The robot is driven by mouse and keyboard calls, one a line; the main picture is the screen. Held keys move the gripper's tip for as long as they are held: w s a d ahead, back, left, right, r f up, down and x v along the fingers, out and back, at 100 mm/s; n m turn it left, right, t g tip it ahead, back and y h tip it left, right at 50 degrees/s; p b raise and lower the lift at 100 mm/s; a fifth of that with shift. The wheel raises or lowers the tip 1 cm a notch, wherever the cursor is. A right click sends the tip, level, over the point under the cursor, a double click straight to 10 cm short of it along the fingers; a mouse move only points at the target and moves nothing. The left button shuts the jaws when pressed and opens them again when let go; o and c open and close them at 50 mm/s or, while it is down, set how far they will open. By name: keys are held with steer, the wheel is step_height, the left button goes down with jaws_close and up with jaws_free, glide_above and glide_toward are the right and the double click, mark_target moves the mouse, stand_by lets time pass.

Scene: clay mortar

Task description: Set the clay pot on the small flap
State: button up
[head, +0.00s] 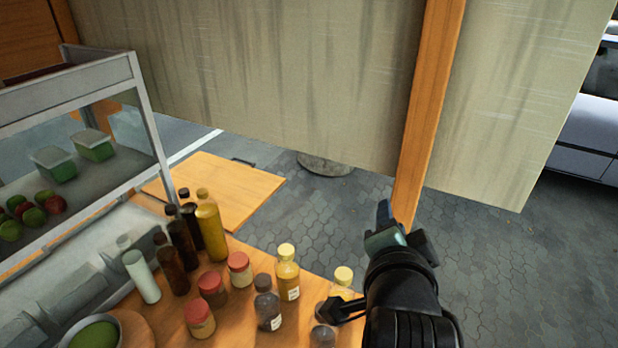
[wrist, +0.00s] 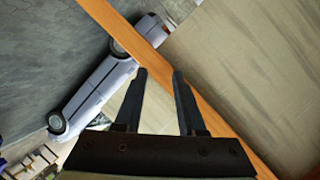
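My gripper (head: 398,232) is raised in front of the wooden post, to the right of the bottles. In the wrist view its two fingers (wrist: 161,76) stand apart with nothing between them. A flat light-wood panel (head: 232,187) juts out beyond the bottles and may be the small flap; its top looks bare. I cannot make out a clay pot for certain. A round grey stone-like thing (head: 325,165) stands on the paving, partly hidden by the hanging cloth. A dark-rimmed bowl of green food (head: 94,334) sits at the lower left.
Several bottles and red-lidded jars (head: 239,269) crowd the wooden counter. A glass-sided case (head: 75,150) stands at the left. A wooden post (head: 430,100) and hanging cloth (head: 270,75) block the far side. A pale vehicle (wrist: 105,82) shows in the wrist view.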

steer(key=a+r+n+t, duration=0.3)
steer(key=r, duration=0.6)
steer(key=a+r+n+t, duration=0.3)
steer(key=a+r, duration=0.1)
steer(key=r, duration=0.5)
steer(key=s+a+r+n+t+y, duration=0.2)
steer(key=s+a+r+n+t, duration=0.1)
steer(key=s+r, duration=0.3)
steer(key=s+a+r+n+t+y, duration=0.2)
steer(key=s+a+r+n+t, duration=0.2)
steer(key=r, duration=0.7)
steer(key=shift+s+n+t, duration=0.4)
steer(key=shift+s, duration=0.5)
steer(key=shift+f+b, duration=0.8)
steer(key=shift+f, duration=0.1)
